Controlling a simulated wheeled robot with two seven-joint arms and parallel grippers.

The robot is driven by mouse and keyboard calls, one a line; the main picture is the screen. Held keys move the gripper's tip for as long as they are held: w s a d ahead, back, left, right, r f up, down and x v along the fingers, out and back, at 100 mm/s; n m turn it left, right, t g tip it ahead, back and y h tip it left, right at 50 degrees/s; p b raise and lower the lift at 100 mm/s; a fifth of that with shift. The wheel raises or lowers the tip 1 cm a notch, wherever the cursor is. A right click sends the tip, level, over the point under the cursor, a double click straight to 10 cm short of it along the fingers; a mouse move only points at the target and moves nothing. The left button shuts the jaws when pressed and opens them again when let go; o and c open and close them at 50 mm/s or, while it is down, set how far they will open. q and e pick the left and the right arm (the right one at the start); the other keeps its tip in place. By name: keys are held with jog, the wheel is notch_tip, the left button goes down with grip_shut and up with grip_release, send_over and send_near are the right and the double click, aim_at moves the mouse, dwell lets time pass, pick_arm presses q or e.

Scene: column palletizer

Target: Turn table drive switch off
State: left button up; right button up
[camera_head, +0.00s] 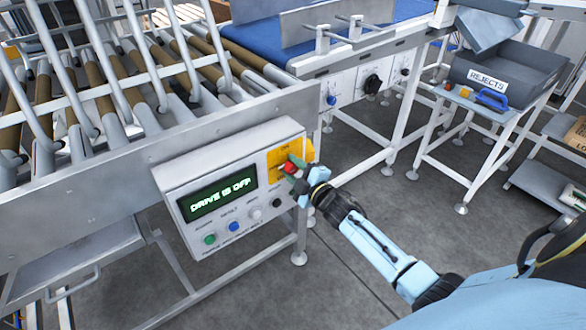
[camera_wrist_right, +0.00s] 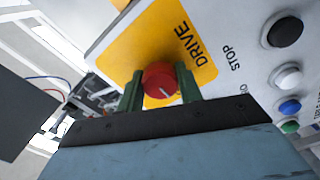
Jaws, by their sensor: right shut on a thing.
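The drive switch (camera_head: 290,168) is a red rotary knob on a yellow plate at the right end of a grey control panel (camera_head: 185,193). In the right wrist view the red knob (camera_wrist_right: 160,80) sits between the two green fingers (camera_wrist_right: 160,88), in front of the yellow plate (camera_wrist_right: 185,35) marked "DRIVE". A pale line on the knob's face shows, tilted. My left gripper is not in view.
Black, white, blue and green buttons (camera_head: 233,227) line the panel's lower edge, close to my right gripper. A roller table (camera_head: 130,95) stands behind the panel. A "REJECTS" tray (camera_head: 515,72) is on a stand at right. Grey floor is open between them.

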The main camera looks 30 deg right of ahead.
jog(key=o, duration=1)
jog(key=shift+s, duration=0.15)
jog(key=s, duration=0.4)
jog(key=s+p, duration=0.1)
jog(key=s, duration=0.3)
jog(key=s+d, duration=0.1)
jog(key=s, duration=0.4)
jog(key=s+a+f+m+g+h, duration=0.15)
jog(key=s+f+m+g, duration=0.35)
jog(key=f, duration=0.8)
jog(key=s+a+f+m+g, duration=0.25)
jog(key=s+f, duration=0.45)
jog(key=f, duration=0.6)
jog(key=s+a+f+m+g, duration=0.1)
jog(key=s+a+f+g, duration=0.1)
jog(key=s+f, duration=0.3)
jog(key=s+a+f+m+g, duration=0.1)
jog(key=s+f+g, duration=0.3)
jog(key=s, duration=0.9)
jog(key=s+a+f+m+g, duration=0.2)
jog(key=s+f, duration=0.4)
jog(key=s, duration=0.4)
jog(key=shift+a+g, duration=0.65)
jog(key=shift+g, duration=0.1)
